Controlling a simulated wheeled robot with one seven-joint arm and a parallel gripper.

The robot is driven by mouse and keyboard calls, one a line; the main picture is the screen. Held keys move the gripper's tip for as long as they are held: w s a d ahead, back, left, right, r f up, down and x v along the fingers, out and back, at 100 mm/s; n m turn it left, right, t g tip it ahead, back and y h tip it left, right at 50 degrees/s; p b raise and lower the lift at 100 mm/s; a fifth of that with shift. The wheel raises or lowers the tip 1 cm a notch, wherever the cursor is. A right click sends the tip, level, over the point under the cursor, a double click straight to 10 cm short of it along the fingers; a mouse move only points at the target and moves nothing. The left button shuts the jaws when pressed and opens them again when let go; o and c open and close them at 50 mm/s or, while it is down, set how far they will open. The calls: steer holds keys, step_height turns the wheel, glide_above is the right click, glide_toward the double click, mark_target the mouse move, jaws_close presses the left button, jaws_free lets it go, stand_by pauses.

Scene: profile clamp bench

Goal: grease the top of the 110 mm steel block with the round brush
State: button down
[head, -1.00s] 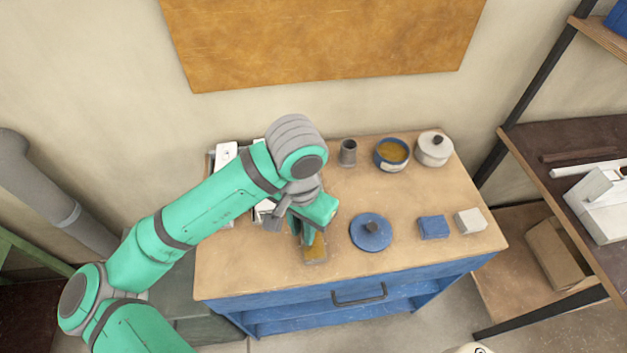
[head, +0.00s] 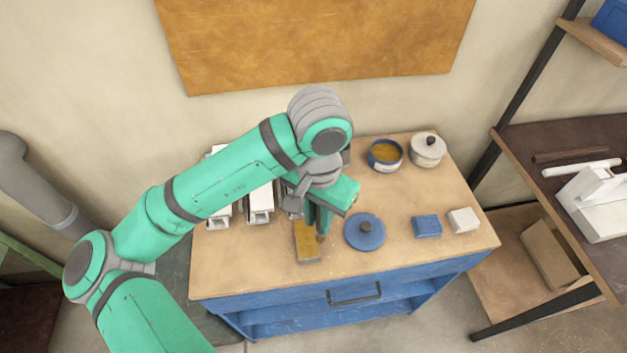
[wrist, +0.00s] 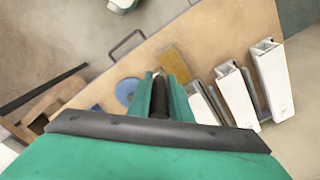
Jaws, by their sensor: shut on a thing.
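The steel block (head: 306,246) lies near the bench's front edge. Its top is mostly yellow-brown, like the grease, with a greyer front end. It also shows in the wrist view (wrist: 174,62). My gripper (head: 320,222) is just right of the block and shut on the round brush (wrist: 158,98), whose dark handle stands between the fingers. The brush tip points down beside the block's right edge; I cannot tell if it touches. The blue pot of grease (head: 385,155) stands open at the back. The blue round lid (head: 365,235) lies right of my gripper.
Several white profiles (head: 260,204) stand left of the block, partly behind my arm. A lidded grey pot (head: 428,151) is at the back right. A blue block (head: 427,226) and a white block (head: 463,220) lie at the right. The bench (head: 440,190) is clear between.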

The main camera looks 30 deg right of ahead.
steer(key=shift+s+r, duration=0.2)
steer(key=shift+r, duration=1.55)
